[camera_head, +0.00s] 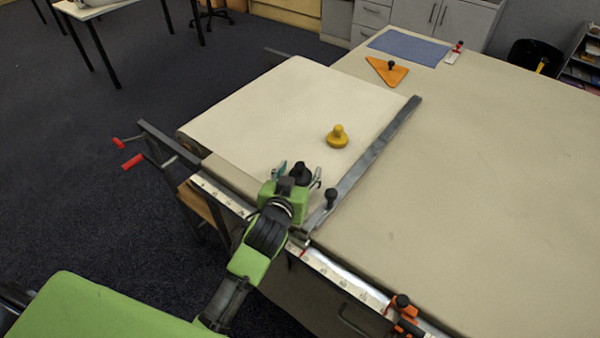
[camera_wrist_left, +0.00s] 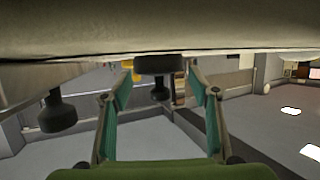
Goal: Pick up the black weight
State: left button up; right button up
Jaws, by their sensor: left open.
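The black weight (camera_head: 301,172) stands on the cloth table near its front edge, left of the long grey metal bar. My left gripper (camera_head: 298,176) is close in front of it, with its fingers open on either side. In the left wrist view, which shows the scene upside down, the black weight (camera_wrist_left: 159,65) appears just beyond and between the open fingertips (camera_wrist_left: 160,70). I cannot tell whether the fingers touch it. Its lower part is partly hidden by the gripper in the head view. My right gripper is not in view.
A yellow weight (camera_head: 338,137) stands farther back. The grey bar (camera_head: 372,155) with a dark knob (camera_head: 331,196) lies close right of the gripper. A metal ruler rail (camera_head: 340,275) runs along the front edge, carrying an orange fitting (camera_head: 404,314). The table's right side is clear.

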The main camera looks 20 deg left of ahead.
pick_arm(q)
jog(key=shift+w+f, duration=0.15)
jog(key=shift+w, duration=0.3)
jog(key=c, duration=1.5)
grip_shut()
